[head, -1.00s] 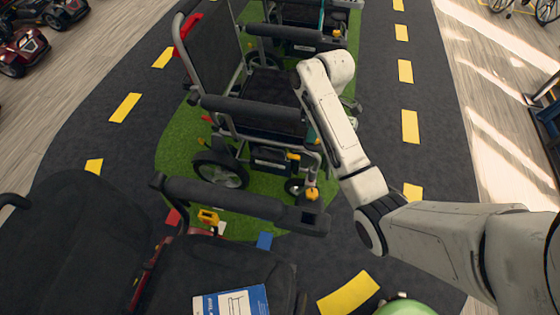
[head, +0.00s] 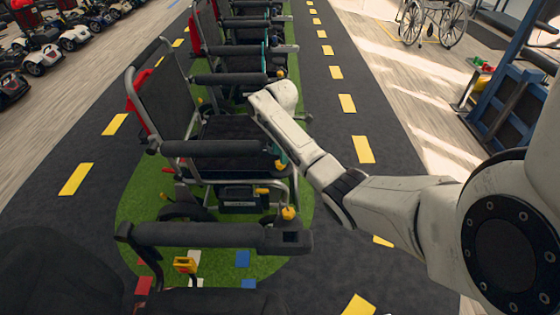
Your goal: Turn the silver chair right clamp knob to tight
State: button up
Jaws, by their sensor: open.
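A silver-framed wheelchair (head: 160,125) with a black seat and back stands on the green strip in the middle of the view. An orange-yellow knob (head: 288,213) sits low on its front right, below the armrest. A yellow lever (head: 263,191) is just above and left of that knob. Another small yellow part (head: 280,165) shows higher, beside a teal piece. I cannot tell which of these is the right clamp knob, nor its setting. My white arm reaches in from the right and bends beside the chair's right armrest. My gripper's fingers are hidden behind the arm.
More black chairs (head: 255,45) stand in a row behind. A near black armrest (head: 200,236) crosses the foreground. Scooters (head: 75,38) line the far left. A wheelchair (head: 432,20) and a blue rack (head: 510,105) stand at right. The dark lane right of the green strip looks clear.

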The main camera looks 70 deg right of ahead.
jog(key=shift+f, duration=1.7)
jog(key=shift+c, duration=0.5)
jog(key=c, duration=0.7)
